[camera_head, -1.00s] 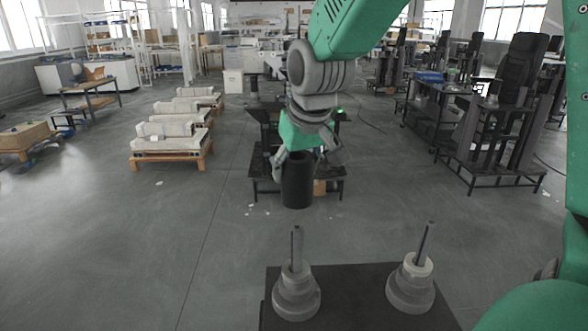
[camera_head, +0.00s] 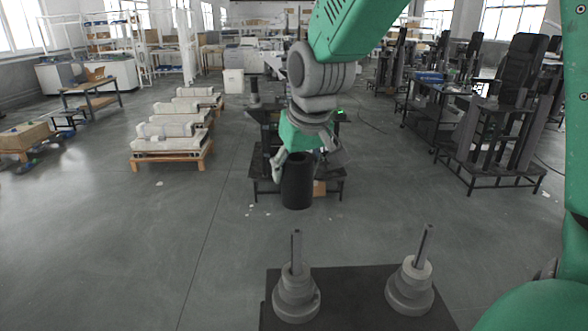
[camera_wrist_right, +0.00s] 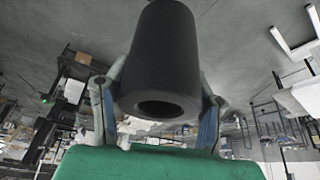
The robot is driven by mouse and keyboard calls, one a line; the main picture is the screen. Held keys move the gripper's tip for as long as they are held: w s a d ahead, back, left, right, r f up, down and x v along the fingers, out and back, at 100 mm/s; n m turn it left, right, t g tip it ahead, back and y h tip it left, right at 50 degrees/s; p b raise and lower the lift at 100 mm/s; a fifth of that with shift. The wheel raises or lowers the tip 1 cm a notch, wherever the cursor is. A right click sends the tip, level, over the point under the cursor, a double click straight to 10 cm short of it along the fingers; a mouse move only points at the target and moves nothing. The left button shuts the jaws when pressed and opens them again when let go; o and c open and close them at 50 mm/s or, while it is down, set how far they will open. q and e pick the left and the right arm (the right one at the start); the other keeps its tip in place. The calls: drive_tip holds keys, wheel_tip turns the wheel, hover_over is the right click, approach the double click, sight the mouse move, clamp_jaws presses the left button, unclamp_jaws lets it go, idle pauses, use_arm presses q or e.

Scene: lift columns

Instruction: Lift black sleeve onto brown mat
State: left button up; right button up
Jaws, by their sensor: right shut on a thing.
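The black sleeve (camera_head: 297,184) is a dark hollow cylinder, held upright in the air in the head view. My right gripper (camera_head: 308,158) is shut on it near its upper end. In the right wrist view the sleeve (camera_wrist_right: 164,60) sits between the two fingers of the right gripper (camera_wrist_right: 160,100), with its round opening facing the camera. No brown mat can be made out in these frames. My left gripper is not in view.
A dark table (camera_head: 345,284) in front bears two grey stepped bases with upright rods, the left one (camera_head: 296,296) and the right one (camera_head: 409,290). A dark workbench (camera_head: 262,182) stands behind the sleeve. Open floor lies to the left.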

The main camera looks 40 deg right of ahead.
drive_tip(key=shift+r, duration=0.1)
drive_tip(key=r+p, duration=0.2)
drive_tip(key=r, duration=0.2)
drive_tip(key=shift+d, duration=0.2)
wheel_tip(320, 180, up, 10)
drive_tip(key=r, duration=0.1)
hover_over(295, 155)
drive_tip(key=shift+s+a+f, duration=0.25)
drive_tip(key=shift+a, duration=0.1)
idle(1.7)
drive_tip(key=shift+f, duration=0.1)
